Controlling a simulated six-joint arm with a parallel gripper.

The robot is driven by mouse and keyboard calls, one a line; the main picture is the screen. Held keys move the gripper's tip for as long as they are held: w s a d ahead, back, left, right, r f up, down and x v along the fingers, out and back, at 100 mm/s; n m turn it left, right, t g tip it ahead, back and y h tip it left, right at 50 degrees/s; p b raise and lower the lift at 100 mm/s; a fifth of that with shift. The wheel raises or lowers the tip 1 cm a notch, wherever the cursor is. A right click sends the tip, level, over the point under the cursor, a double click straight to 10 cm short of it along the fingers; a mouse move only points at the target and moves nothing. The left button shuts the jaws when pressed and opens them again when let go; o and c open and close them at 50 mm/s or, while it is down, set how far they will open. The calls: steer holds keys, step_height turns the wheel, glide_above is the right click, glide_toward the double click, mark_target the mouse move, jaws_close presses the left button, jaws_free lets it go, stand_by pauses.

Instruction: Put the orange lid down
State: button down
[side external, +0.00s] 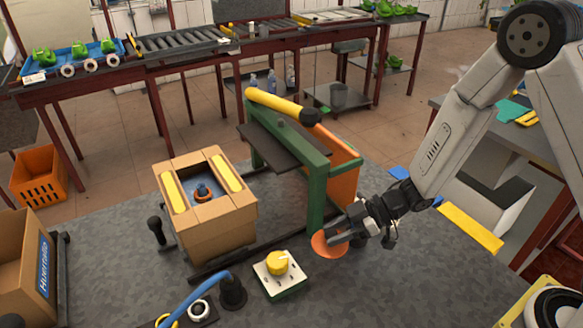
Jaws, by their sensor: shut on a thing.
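The orange lid (322,245) is a thin round disc. My gripper (338,236) is shut on it at its right side, to the right of the green frame's front post. The lid looks tilted and close to the grey table (420,275); I cannot tell whether it touches the surface. The fingers cover part of its right edge.
A white box with a yellow knob (278,263) stands left of and in front of the lid. A green frame (316,190) with a yellow-handled lever rises behind it. A cardboard box (215,220) stands further left. The table to the right is mostly clear.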

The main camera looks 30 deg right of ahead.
mark_target(334, 247)
steer(key=shift+f, duration=0.15)
steer(key=shift+f, duration=1.7)
steer(key=shift+f, duration=0.6)
steer(key=shift+c, duration=1.8)
jaws_free()
steer(key=shift+s, duration=0.1)
steer(key=shift+r, duration=0.45)
steer(key=shift+d+r, duration=0.15)
steer(key=shift+r, duration=0.1)
steer(key=v, duration=1.1)
steer(key=shift+d, duration=0.35)
